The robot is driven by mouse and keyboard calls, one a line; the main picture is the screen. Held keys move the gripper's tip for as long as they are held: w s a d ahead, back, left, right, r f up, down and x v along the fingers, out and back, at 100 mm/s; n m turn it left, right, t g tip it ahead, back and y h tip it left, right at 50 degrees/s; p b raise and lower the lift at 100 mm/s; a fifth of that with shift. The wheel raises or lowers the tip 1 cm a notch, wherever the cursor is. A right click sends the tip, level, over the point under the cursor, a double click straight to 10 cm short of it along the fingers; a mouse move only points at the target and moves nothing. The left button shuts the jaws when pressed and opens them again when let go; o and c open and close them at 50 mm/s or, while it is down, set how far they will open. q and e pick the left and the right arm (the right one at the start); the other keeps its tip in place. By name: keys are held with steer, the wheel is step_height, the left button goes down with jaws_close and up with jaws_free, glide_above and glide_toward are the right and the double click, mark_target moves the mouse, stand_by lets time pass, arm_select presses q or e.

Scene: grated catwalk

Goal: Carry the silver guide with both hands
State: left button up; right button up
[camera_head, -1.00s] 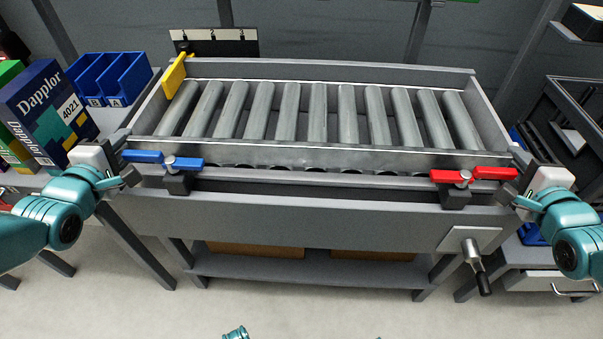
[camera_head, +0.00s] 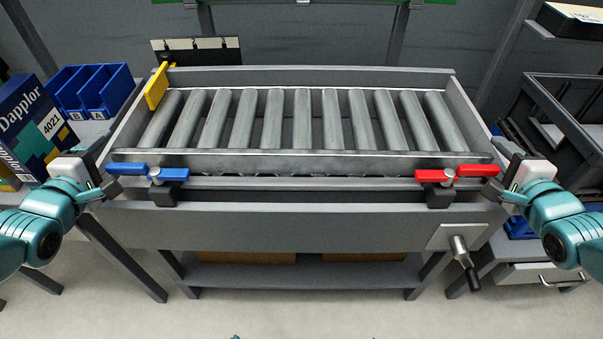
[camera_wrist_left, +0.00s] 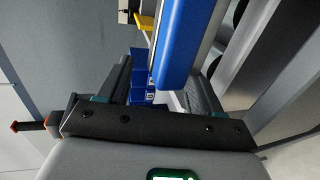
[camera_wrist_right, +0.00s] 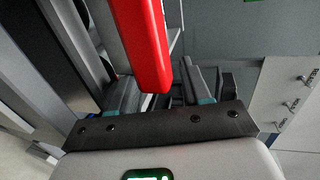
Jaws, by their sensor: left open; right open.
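The silver guide (camera_head: 300,163) is a long metal rail lying across the front of the roller bed. A blue lever (camera_head: 175,170) sits before its left end and a red lever (camera_head: 432,176) before its right end, each with a round knob on a dark block. My left gripper (camera_head: 112,182) is open at the blue lever's outer end; in the left wrist view the blue bar (camera_wrist_left: 185,40) reaches between the fingers. My right gripper (camera_head: 508,183) is open at the red lever's outer end; in the right wrist view the red bar (camera_wrist_right: 143,42) reaches between the fingers. Contact cannot be told.
Grey rollers (camera_head: 272,120) lie behind the guide, with a yellow stop (camera_head: 157,87) at the far left. A crank (camera_head: 464,262) hangs at the front right. Blue bins (camera_head: 98,92) and a Dapplor box (camera_head: 32,125) stand left; a dark tray (camera_head: 570,120) stands right.

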arm_select(q)
steer(key=shift+d+f, duration=0.25)
steer(key=shift+f, duration=0.2)
arm_select(e)
steer(key=shift+a+f, duration=0.2)
arm_select(q)
steer(key=shift+a+r, duration=0.15)
steer(key=shift+r, duration=0.05)
arm_select(e)
steer(key=shift+d+r, duration=0.1)
arm_select(q)
steer(key=shift+s+r, duration=0.1)
steer(key=shift+s, duration=0.1)
arm_select(e)
steer(key=shift+d, duration=0.1)
arm_select(q)
steer(key=v, duration=1.1)
steer(key=shift+s, duration=0.3)
arm_select(e)
steer(key=o, duration=0.4)
